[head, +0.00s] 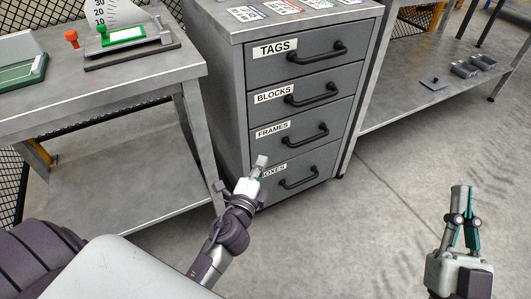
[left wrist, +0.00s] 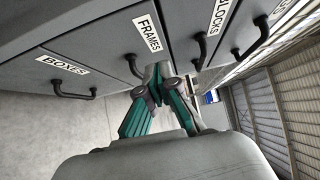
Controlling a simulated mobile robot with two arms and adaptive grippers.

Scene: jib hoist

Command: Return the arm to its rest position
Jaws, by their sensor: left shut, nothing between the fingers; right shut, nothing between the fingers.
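My left gripper (head: 261,163) is shut and empty. In the head view it shows in front of the lower drawers of a grey cabinet, covering the start of the BOXES label (head: 273,171). In the left wrist view my left gripper (left wrist: 158,72) has its fingers together, with the FRAMES drawer handle (left wrist: 134,66) close behind the tips. I cannot tell whether they touch it. My right gripper (head: 462,190) is shut and empty, over bare floor at the right. All of the cabinet's drawers look closed.
The grey drawer cabinet (head: 222,90) has cards on top. A metal table (head: 160,75) at the left holds a scale-like device (head: 125,45), a red knob (head: 71,37) and a green-edged tray (head: 20,62). A low shelf (head: 415,92) with small metal parts is at the right. The floor in front is clear.

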